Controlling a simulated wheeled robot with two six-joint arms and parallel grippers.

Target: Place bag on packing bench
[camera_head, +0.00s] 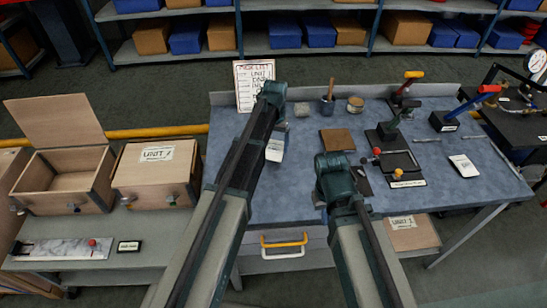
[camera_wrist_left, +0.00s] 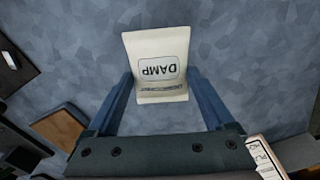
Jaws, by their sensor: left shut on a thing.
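A small cream bag with a DAMP label (camera_wrist_left: 160,68) sits between the two blue fingers of my left gripper (camera_wrist_left: 161,85), which is shut on it. In the head view the pale bag (camera_head: 275,149) shows beside my left arm, over the blue-grey top of the packing bench (camera_head: 285,188). I cannot tell whether the bag touches the bench top. My left wrist hides part of the fingers there. My right gripper (camera_head: 335,172) is over the front middle of the bench; its fingers are hidden, so its opening cannot be seen.
A pick list board (camera_head: 253,84) stands at the bench's back left. A white tag-like packet (camera_head: 463,165) lies right. Wooden crates (camera_head: 155,172) stand left.

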